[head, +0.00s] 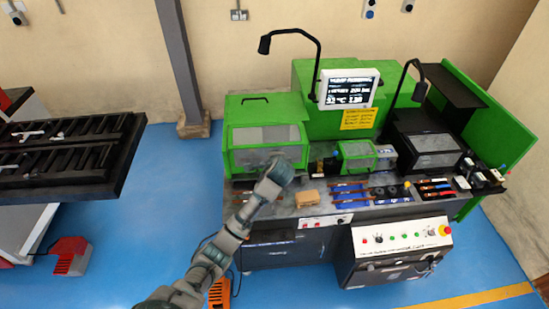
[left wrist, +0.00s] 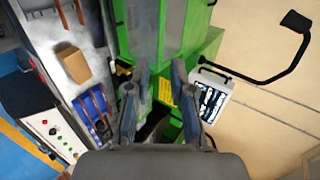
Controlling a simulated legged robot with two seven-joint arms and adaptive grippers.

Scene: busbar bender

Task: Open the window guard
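The window guard (head: 268,136) is a green-framed cover with a grey see-through pane on the left part of the bender, with a black handle on the green top behind it. It looks closed. My left gripper (head: 284,168) is in front of its lower edge in the head view, and my wrist hides part of that edge. In the left wrist view, the two fingers of my left gripper (left wrist: 158,82) are apart with nothing between them, and the guard's green frame and pane (left wrist: 146,32) lie beyond them. I cannot tell whether they touch. My right gripper is not in view.
A cardboard-coloured block (head: 307,198) lies on the bench right of my left gripper. A lit screen (head: 347,88), a yellow sign (head: 358,120) and a black lamp arm (head: 290,36) stand behind. A control panel (head: 402,237) juts out at the front.

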